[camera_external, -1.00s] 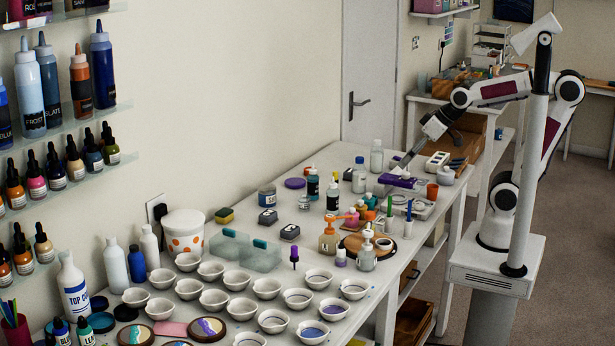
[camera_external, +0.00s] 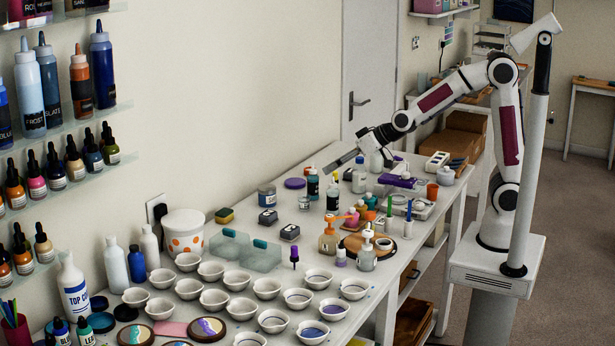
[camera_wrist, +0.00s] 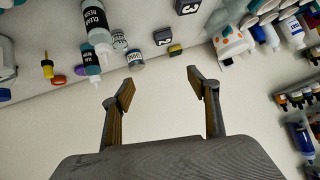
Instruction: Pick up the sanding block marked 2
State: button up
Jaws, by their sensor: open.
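Two small dark sanding blocks with white labels lie on the white table, one nearer the wall (camera_external: 268,216) and one to its right and closer to the camera (camera_external: 289,233). In the wrist view they show at the top, one left (camera_wrist: 163,37) and one right (camera_wrist: 188,7). I cannot read clearly which one is marked 2. My gripper (camera_external: 330,168) is above the far part of the table, beyond and to the right of the blocks. In the wrist view my gripper (camera_wrist: 161,76) is open, with nothing between its fingers.
A yellow-green sponge (camera_external: 225,215) and a labelled tin (camera_external: 267,196) lie near the blocks. Bottles (camera_external: 332,195) stand close below my gripper. Many white cups (camera_external: 238,308) fill the near table. The wall (camera_external: 260,80) runs along the table's left side.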

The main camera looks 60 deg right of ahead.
jog(key=w+a+f+t+h, duration=0.1)
jog(key=w+a+f+t, duration=0.1)
jog(key=w+a+f, duration=0.45)
jog(key=t+h, duration=0.1)
jog(key=h, duration=0.1)
send_near(268, 213)
jog(key=shift+w+d+f+m, duration=0.15)
jog(key=shift+w+f+m, duration=0.1)
jog(key=shift+f+m, duration=0.15)
jog(key=shift+x, duration=1.25)
jog(key=shift+w, duration=0.15)
jog(key=shift+x, duration=2.5)
jog(key=shift+r, duration=0.15)
jog(key=c, duration=1.2)
